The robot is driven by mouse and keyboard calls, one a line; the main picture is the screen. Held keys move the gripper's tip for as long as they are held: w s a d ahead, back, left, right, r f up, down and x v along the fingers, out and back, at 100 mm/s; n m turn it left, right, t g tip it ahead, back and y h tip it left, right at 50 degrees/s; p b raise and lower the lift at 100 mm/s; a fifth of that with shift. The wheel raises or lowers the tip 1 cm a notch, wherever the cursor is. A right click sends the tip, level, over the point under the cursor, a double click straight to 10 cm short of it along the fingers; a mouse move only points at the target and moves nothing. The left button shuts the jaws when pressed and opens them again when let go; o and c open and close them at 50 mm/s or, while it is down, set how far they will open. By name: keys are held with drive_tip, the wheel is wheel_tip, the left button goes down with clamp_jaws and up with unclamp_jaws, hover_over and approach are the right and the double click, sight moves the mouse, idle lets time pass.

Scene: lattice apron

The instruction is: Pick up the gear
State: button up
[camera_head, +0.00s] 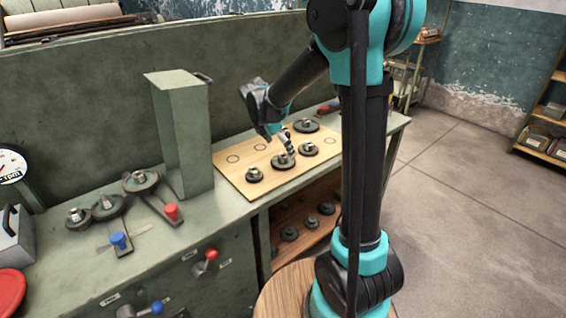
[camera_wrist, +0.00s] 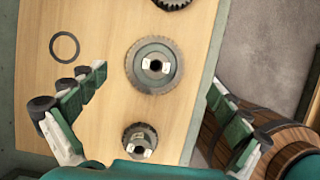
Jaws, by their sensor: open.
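Several dark toothed gears with pale metal hubs sit on a light wooden board (camera_head: 232,178) on the bench; the task does not say which one is meant. In the wrist view a large gear (camera_wrist: 172,80) lies flat between my spread fingers, a smaller gear (camera_wrist: 128,134) lies nearer my palm, and another (camera_wrist: 172,3) is cut off at the top edge. My gripper (camera_wrist: 157,80) is open and empty above the board. In the head view my gripper (camera_head: 286,143) points down over the gears and partly hides one (camera_head: 282,165).
A green box column (camera_head: 182,130) stands left of the board. Levers with red (camera_head: 171,211) and blue (camera_head: 118,240) knobs and more geared parts lie at left. An open shelf below holds more gears (camera_head: 289,234). A round wooden top (camera_wrist: 292,133) is at right in the wrist view.

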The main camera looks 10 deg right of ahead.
sight(283, 156)
drive_tip(key=shift+a+x, duration=0.15)
drive_tip(key=shift+x, duration=1.25)
drive_tip(key=shift+a+x, duration=0.15)
drive_tip(key=shift+x, duration=1.25)
drive_tip(key=shift+w+f, duration=0.1)
drive_tip(key=shift+w, duration=0.05)
drive_tip(key=shift+c, duration=0.5)
drive_tip(key=c, duration=1.8)
